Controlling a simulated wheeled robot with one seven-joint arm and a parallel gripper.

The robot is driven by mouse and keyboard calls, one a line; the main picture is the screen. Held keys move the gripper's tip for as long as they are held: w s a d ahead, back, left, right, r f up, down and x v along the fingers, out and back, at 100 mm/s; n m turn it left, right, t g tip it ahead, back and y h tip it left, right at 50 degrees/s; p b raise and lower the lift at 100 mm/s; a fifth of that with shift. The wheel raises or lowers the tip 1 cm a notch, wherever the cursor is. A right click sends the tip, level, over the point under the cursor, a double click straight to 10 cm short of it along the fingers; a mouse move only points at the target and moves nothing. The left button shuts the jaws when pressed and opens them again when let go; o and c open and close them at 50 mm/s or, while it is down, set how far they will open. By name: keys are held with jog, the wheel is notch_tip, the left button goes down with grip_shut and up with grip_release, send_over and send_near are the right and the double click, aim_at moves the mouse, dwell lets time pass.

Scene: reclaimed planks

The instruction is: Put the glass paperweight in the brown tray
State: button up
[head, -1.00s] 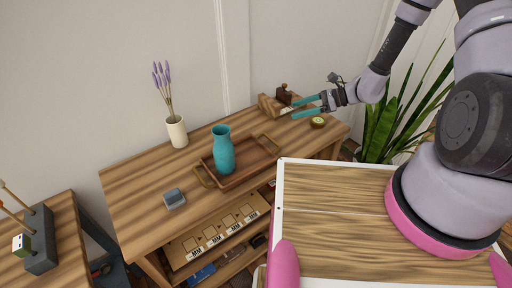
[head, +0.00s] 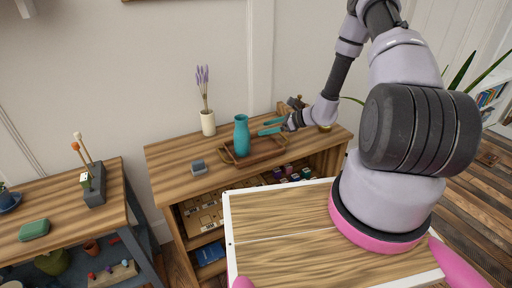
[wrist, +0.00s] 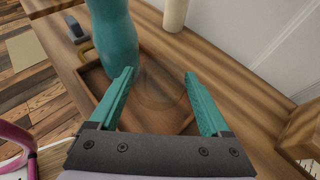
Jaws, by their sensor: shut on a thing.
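The brown tray (head: 266,150) lies on the wooden cabinet top, and its floor and rim show in the wrist view (wrist: 96,77). My gripper (head: 264,127) is over the right part of the tray, close to the vase. The glass paperweight (wrist: 163,91) shows as a faint clear round form between the fingers (wrist: 159,73), which are shut on it. It is too clear to make out in the head view.
A white vase with lavender (head: 208,123) stands behind the tray. A small grey object (head: 199,167) is on the left of the top. A wooden item (head: 285,108) is at the back right. The left front of the top is clear.

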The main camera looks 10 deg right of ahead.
aim_at(267, 146)
jog(key=shift+f, duration=3.15)
jog(key=o, duration=1.4)
jog(key=shift+f, duration=0.15)
jog(key=shift+r, duration=0.2)
jog(key=v, duration=1.2)
jog(key=s+a+r+n+g+h, duration=0.25)
jog(key=r+n, duration=0.35)
jog(key=r, duration=0.8)
jog(key=s+a+r+n+g+h, duration=0.1)
jog(key=s+a+r+n+g, duration=0.3)
jog(key=r, duration=1)
jog(key=s+r+n+t+h, duration=0.2)
jog(key=s+r+n, duration=0.1)
jog(key=s+r, duration=0.3)
jog(key=s+d+r+n+t+h, duration=0.1)
jog(key=s+r+n+t+h, duration=0.1)
jog(key=s+r, duration=0.4)
jog(key=s+d+r+n+t+h, duration=0.1)
jog(key=s+r+n+t+h, duration=0.1)
jog(key=s+r+n+t, duration=0.2)
jog(key=shift+v, duration=2)
